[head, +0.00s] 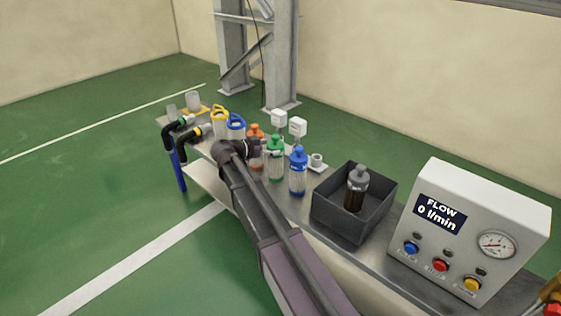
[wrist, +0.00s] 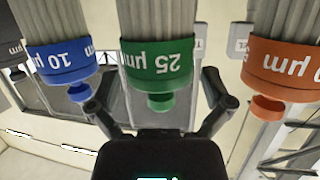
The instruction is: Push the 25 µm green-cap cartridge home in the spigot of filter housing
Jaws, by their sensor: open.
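The 25 µm green-cap cartridge (head: 276,161) stands upright on the bench between the orange-cap and blue-cap cartridges. In the wrist view its green cap (wrist: 161,58) appears upside down, with its knob toward my palm. My gripper (head: 252,147) is beside the green cartridge in the head view, in front of the orange one. In the wrist view my gripper (wrist: 158,73) is open, with one finger on each side of the green cap; contact is not clear. I cannot tell which part is the filter housing's spigot, or whether the cartridge sits in one.
The blue 10 µm cartridge (head: 298,171) and orange cartridge (head: 257,131) stand close on either side. Blue-ringed (head: 236,122) and yellow-ringed (head: 219,113) clear bowls stand farther left. A dark bin (head: 340,224) holds a brown cartridge. The flow panel (head: 468,235) stands right.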

